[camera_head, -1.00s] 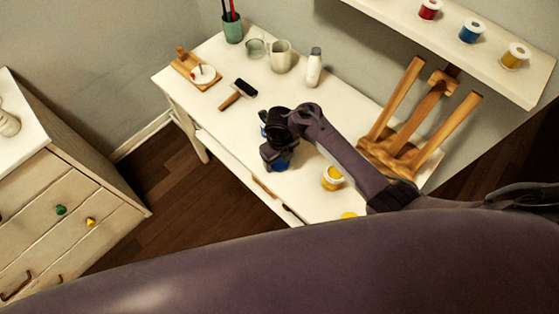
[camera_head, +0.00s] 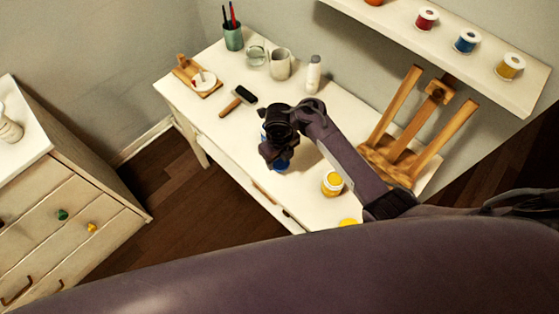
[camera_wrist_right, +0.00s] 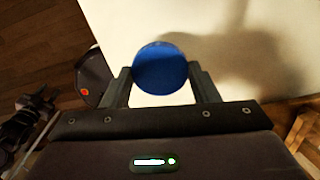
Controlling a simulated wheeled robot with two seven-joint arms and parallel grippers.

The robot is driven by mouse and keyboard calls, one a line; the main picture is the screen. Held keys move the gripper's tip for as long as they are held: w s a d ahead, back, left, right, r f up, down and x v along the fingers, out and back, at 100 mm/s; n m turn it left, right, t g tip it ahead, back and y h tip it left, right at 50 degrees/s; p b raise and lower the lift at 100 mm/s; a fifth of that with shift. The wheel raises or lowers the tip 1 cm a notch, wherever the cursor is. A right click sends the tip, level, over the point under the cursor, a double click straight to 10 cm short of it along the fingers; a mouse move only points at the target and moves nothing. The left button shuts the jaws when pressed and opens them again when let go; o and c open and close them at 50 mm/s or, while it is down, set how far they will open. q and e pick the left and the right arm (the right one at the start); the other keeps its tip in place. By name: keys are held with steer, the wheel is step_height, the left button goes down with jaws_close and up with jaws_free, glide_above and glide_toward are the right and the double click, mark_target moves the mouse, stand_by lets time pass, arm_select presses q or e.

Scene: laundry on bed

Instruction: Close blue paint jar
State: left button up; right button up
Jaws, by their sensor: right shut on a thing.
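My right gripper (camera_head: 274,150) is low over the front part of the white table. In the right wrist view, its fingers (camera_wrist_right: 160,78) are shut on a round, flat-topped blue thing (camera_wrist_right: 160,66), which looks like the blue paint lid. In the head view, a blue patch (camera_head: 281,166) shows just below the gripper. Another small blue patch (camera_head: 263,136) shows at its left side. My gripper hides most of both, so I cannot tell lid from jar there, or whether they touch.
An open yellow paint jar (camera_head: 332,183) and a yellow lid (camera_head: 348,222) are right of the gripper.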

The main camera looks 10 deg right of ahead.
mark_target(280, 161)
step_height(280, 161, up, 16)
steer(key=p, duration=0.8)
steer(key=shift+f, duration=0.2)
